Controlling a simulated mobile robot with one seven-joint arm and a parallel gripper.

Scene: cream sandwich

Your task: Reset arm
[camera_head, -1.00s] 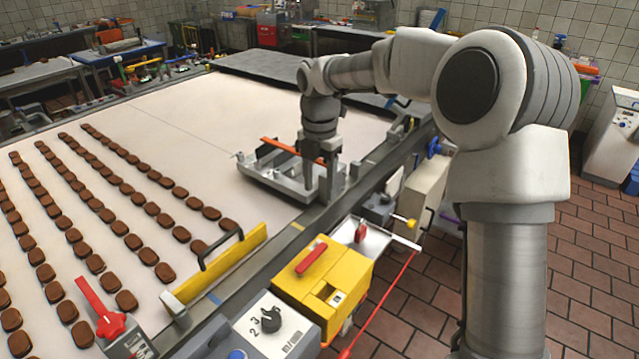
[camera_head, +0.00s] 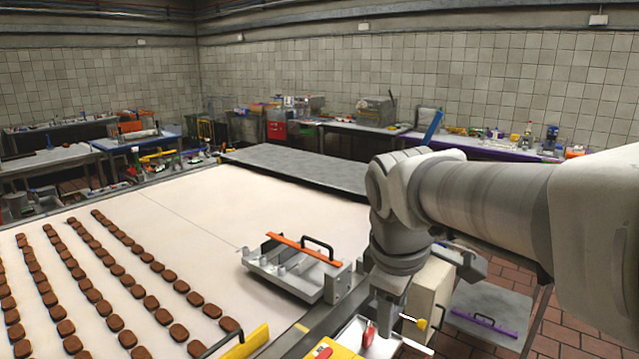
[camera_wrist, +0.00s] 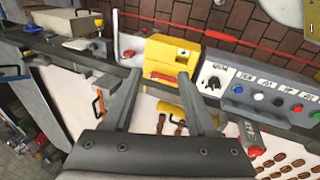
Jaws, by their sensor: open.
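My gripper (camera_wrist: 166,92) shows in the wrist view with its two fingers spread apart and nothing between them. In the head view my gripper (camera_head: 388,322) hangs at the end of my arm, over the right edge of the conveyor; its fingertips are hard to make out there. The arm reaches in from the right side of the picture.
Rows of brown biscuits (camera_head: 104,282) lie on the white conveyor (camera_head: 190,215). A metal tray-like fixture with an orange bar (camera_head: 303,248) sits near its right edge. A yellow box (camera_wrist: 172,55) and a grey control panel (camera_wrist: 262,90) with a knob and buttons stand alongside.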

